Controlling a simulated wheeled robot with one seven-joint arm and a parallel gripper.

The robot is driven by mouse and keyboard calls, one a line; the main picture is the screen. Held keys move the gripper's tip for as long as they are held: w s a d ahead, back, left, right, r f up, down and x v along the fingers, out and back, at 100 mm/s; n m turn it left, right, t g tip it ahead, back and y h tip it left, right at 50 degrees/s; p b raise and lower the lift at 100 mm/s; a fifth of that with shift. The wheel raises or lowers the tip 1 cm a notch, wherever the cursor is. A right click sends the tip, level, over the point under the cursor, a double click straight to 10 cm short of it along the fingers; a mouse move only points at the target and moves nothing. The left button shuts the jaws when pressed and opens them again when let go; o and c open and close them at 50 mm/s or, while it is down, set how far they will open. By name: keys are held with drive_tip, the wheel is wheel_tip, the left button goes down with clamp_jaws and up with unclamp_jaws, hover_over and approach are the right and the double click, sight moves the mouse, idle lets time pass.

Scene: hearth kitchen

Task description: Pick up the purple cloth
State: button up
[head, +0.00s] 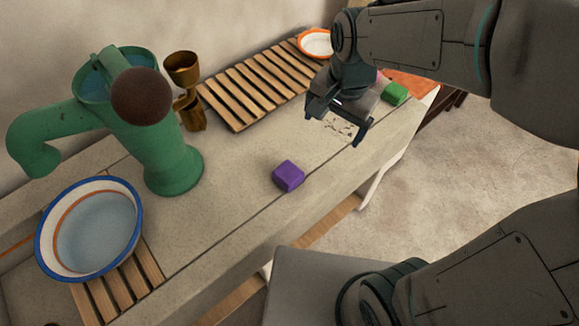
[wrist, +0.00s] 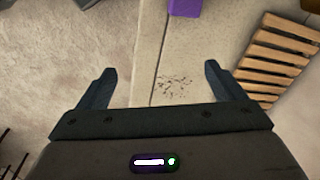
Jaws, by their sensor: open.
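The purple cloth (head: 288,176) is a small folded block lying on the stone counter (head: 235,190), in the middle of the head view. In the wrist view the purple cloth (wrist: 185,8) shows at the top edge, partly cut off, beyond my fingertips. My gripper (head: 337,128) is open and empty above the counter, farther along it and to the right of the cloth in the head view. Its two fingers (wrist: 160,80) stand wide apart in the wrist view, with dark crumbs on the counter between them.
A green pump (head: 170,150) stands left of the cloth, with brass cups (head: 182,70) behind. A blue-rimmed basin (head: 95,230) is at the lower left. A wooden slatted rack (head: 255,90) lies at the back. A green block (head: 394,94) lies right of my gripper.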

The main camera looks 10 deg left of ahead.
drive_tip(key=a+f+m+g+b, duration=0.1)
drive_tip(key=a+f+m+b, duration=0.15)
drive_tip(key=a+f, duration=0.6)
hover_over(288, 171)
drive_tip(key=shift+h, duration=0.4)
drive_tip(key=f, duration=0.6)
drive_tip(key=shift+w+f, duration=0.2)
drive_tip(key=shift+f, duration=0.05)
drive_tip(key=shift+s+f+p, duration=0.2)
drive_tip(key=shift+f+p, duration=0.1)
drive_tip(key=shift+f, duration=2.8)
drive_tip(key=c, duration=1.1)
